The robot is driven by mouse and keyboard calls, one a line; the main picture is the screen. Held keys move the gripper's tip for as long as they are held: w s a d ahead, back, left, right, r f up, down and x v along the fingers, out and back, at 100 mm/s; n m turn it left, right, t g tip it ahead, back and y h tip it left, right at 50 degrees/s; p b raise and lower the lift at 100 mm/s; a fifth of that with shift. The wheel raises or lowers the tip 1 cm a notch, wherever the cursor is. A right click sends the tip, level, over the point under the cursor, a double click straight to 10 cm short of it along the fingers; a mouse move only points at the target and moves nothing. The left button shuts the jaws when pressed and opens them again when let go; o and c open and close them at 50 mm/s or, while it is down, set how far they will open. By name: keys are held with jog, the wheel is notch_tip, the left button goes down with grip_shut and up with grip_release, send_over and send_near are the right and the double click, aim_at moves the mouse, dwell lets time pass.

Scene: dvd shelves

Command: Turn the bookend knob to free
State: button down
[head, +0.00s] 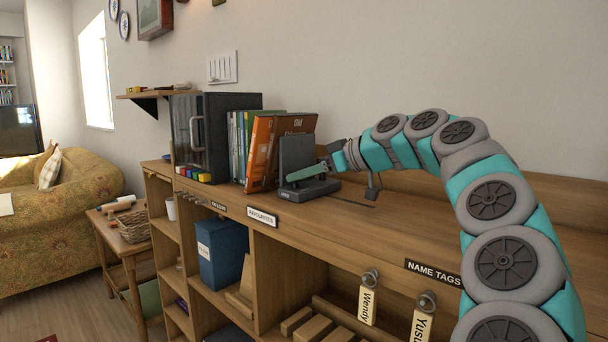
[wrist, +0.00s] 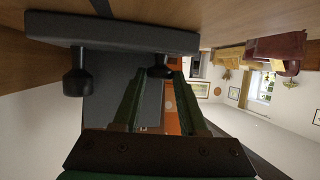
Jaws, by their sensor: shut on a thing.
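The dark grey bookend (head: 296,152) stands on the wooden shelf top, with its upright plate beside a row of cases. Its base slab (wrist: 110,32) crosses the top of the wrist view. Two black knobs show on the base there: one at the left (wrist: 76,76), clear of my fingers, and one further right (wrist: 160,71). My gripper (wrist: 160,76) is shut on the right-hand knob, with a green finger on each side of it. In the head view my gripper (head: 291,178) reaches in low in front of the upright plate; its fingers hide the knobs there.
An orange case (head: 262,152) leans left of the bookend, beside other upright cases (head: 236,135). A dark glass-front cabinet (head: 215,125) stands further left. The shelf top right of the bookend is bare under my arm. A "FAVOURITES" label (head: 262,216) is on the front edge.

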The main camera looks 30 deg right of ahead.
jog(key=shift+f+b, duration=0.1)
jog(key=shift+b, duration=0.2)
jog(key=shift+s+a+f+m+h+b, duration=0.1)
jog(key=shift+a+f+m+h+b, duration=0.1)
jog(key=shift+m+h+b, duration=0.4)
jog(key=m+t+h+b, duration=0.1)
jog(key=h+b, duration=0.1)
jog(key=shift+s+a+m+b, duration=0.1)
jog(key=shift+a+m+b, duration=0.05)
jog(key=shift+m+b, duration=0.2)
jog(key=shift+a+r+m+t+h+b, duration=0.15)
jog(key=shift+m+h+b, duration=0.1)
jog(key=shift+m+h, duration=0.4)
jog(key=shift+a+m+t+h+b, duration=0.1)
jog(key=shift+m+h+b, duration=0.1)
jog(key=shift+m+h, duration=0.5)
jog(key=shift+a+r+m+t+h+b, duration=0.15)
jog(key=shift+m+h+b, duration=0.1)
jog(key=shift+m+h, duration=0.4)
jog(key=shift+h, duration=0.4)
jog(key=shift+c, duration=2.3)
grip_release()
